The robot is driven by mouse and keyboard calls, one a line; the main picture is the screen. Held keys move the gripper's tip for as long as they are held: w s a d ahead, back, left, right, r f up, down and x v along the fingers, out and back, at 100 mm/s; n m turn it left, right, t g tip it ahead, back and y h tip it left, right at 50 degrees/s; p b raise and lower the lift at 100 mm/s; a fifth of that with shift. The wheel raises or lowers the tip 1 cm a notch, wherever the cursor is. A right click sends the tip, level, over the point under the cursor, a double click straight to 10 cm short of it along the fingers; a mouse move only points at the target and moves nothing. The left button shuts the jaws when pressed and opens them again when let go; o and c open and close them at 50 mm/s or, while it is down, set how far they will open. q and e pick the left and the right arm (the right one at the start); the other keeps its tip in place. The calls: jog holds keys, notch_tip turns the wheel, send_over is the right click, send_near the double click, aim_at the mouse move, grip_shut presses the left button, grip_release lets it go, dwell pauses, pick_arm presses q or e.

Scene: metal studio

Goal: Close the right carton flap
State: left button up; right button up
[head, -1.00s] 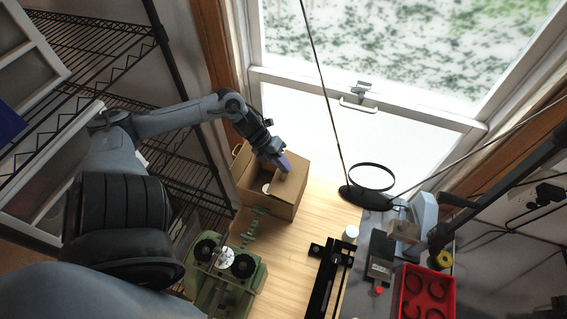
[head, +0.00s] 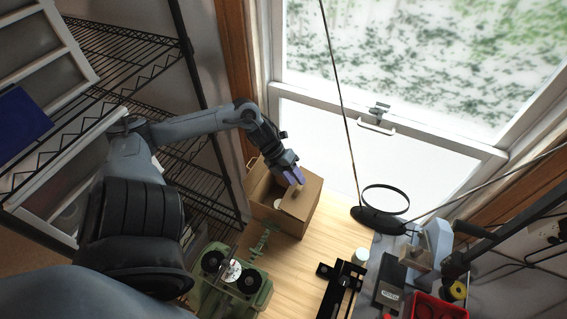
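The open brown carton (head: 276,216) stands at the far left end of the wooden table. A cardboard flap, which looks like the right carton flap (head: 298,204), is on its right side beneath my fingers. I cannot tell its exact angle. A small white round item (head: 279,203) shows inside the carton. The finger gap is not clear. My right gripper is out of view.
A green machine (head: 230,279) with two black reels stands in front of the carton. A black round stand (head: 379,219) is to the right, near the window. A white cap (head: 361,256) and a black rail (head: 341,290) lie nearer. Bare wood (head: 314,254) lies between.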

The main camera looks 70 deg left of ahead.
pick_arm(q)
jog(key=b+v, duration=0.1)
jog(key=v, duration=0.8)
jog(key=shift+r, duration=0.25)
jog(key=shift+s+a, duration=0.1)
jog(key=shift+s, duration=0.05)
